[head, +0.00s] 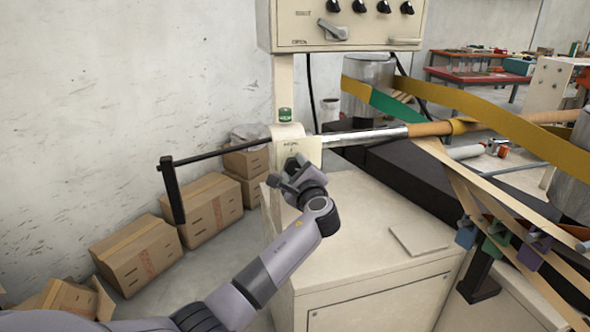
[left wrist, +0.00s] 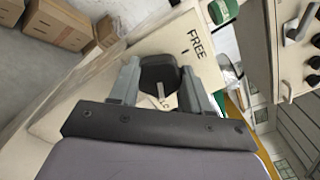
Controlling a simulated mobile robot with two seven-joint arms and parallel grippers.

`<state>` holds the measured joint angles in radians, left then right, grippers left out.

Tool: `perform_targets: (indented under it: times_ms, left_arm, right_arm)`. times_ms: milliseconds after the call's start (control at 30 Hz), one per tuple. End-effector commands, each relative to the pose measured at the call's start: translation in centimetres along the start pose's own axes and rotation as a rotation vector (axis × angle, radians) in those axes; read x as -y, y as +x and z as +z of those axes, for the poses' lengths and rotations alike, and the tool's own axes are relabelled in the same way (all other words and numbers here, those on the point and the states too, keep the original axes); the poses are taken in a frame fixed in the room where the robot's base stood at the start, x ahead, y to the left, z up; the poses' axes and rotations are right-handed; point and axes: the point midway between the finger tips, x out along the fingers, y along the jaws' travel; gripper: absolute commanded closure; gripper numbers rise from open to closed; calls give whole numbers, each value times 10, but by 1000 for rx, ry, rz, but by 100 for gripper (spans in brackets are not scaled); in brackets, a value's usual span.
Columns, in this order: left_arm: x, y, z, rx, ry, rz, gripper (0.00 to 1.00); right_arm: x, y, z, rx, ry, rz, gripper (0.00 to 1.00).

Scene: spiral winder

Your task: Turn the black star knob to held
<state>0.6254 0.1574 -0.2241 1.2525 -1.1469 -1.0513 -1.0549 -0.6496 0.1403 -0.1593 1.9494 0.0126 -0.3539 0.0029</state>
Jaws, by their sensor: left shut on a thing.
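The black star knob (left wrist: 160,72) sits on a cream plate just below the printed word FREE, in the left wrist view. My left gripper (left wrist: 165,85) is shut on the knob, one grey finger on each side of it. A light pointer mark shows on the knob's lower part, and a partly hidden label lies below it. In the head view my left gripper (head: 300,178) is at the cream housing (head: 312,151) on top of the cabinet and hides the knob. My right gripper is not in view.
A black crank handle (head: 172,190) on a long rod sticks out left of the housing. A control box (head: 345,25) stands above. Cardboard boxes (head: 138,255) line the wall. A steel shaft with yellow bands (head: 365,137) runs right. The cabinet top (head: 360,215) is mostly clear.

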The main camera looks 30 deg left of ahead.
Motion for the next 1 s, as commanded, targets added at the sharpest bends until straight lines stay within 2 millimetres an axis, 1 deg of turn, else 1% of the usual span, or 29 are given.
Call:
perform_targets:
  times_ms: [133,167,200,233,533,633,767,1000]
  left_arm:
    - [-1,0,-1,-1,0,1,83]
    - [-1,0,-1,-1,0,1,49]
    - [-1,0,-1,-1,0,1,36]
    - [-1,0,-1,-1,0,1,27]
    - [0,-1,-1,-1,-1,0,27]
    - [-1,-5,-1,-2,-1,0,27]
    - [-1,-20,-2,-3,-2,-1,27]
    - [-1,-53,-2,-3,-2,0,27]
  right_arm:
    - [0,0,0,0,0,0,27]
    - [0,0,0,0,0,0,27]
    - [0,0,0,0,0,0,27]
    - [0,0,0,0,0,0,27]
    - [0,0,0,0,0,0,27]
    - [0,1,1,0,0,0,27]
    - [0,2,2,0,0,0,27]
    - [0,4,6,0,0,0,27]
